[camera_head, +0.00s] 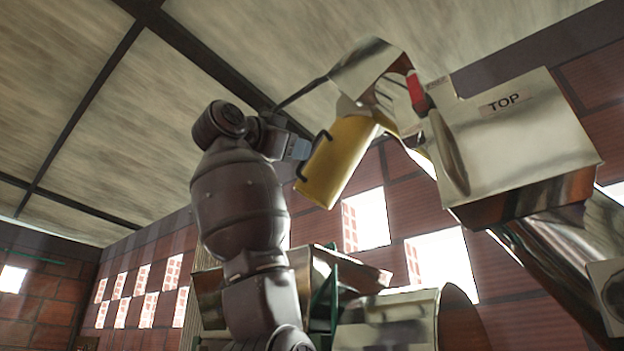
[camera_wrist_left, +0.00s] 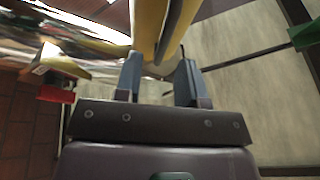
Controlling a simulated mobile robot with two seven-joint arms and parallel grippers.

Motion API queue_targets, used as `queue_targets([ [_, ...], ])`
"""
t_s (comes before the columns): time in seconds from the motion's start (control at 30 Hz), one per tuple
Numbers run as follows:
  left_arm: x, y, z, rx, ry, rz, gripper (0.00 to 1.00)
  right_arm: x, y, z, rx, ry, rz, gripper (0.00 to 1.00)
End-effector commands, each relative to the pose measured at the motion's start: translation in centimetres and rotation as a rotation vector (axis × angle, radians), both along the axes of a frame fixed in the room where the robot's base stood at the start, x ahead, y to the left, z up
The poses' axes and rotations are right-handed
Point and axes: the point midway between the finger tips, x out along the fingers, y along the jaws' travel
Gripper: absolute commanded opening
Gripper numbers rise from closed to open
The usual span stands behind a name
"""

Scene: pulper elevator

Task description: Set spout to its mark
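The spout (camera_head: 341,160) is a yellow chute with a dark bar handle (camera_head: 313,158) on its left side. It hangs tilted down-left from the metal elevator head. My left gripper (camera_head: 299,149) is up at the handle's side of the spout. In the left wrist view its two fingers (camera_wrist_left: 159,82) stand apart, with the yellow spout (camera_wrist_left: 148,25) just beyond and between them. I cannot tell whether a finger touches the handle. A red mark (camera_head: 415,91) shows on the elevator head, right of the spout's top. My right gripper is not in view.
The metal elevator head has a plate (camera_head: 540,135) labelled TOP at right. A metal hopper and rounded machine cover (camera_head: 400,318) stand below. In the left wrist view, a red piece (camera_wrist_left: 55,94) is at left and a green piece (camera_wrist_left: 305,35) at right. The ceiling is above.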

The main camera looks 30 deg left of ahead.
Motion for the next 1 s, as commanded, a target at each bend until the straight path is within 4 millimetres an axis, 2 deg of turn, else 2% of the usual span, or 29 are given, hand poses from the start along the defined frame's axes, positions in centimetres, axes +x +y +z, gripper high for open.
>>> queue_targets([
  [0.1,1.9,-0.3,0.9,-0.002,0.0,-0.002,0.37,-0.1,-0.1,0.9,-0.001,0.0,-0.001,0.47],
  [0.33,4.5,-0.7,1.7,-0.002,-0.002,-0.001,0.37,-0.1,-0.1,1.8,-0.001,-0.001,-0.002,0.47],
  [0.5,5.2,-0.8,1.8,-0.002,-0.002,0.001,0.37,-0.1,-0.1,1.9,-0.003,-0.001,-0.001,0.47],
  [0.77,5.3,-0.8,1.8,-0.002,-0.002,0.001,0.37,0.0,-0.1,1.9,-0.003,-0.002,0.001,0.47],
  [0.87,5.3,-0.8,1.8,-0.002,-0.002,0.001,0.24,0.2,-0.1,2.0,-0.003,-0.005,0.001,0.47],
  [1.0,5.3,-0.8,1.8,-0.002,-0.002,0.001,0.03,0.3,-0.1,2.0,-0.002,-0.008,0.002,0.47],
])
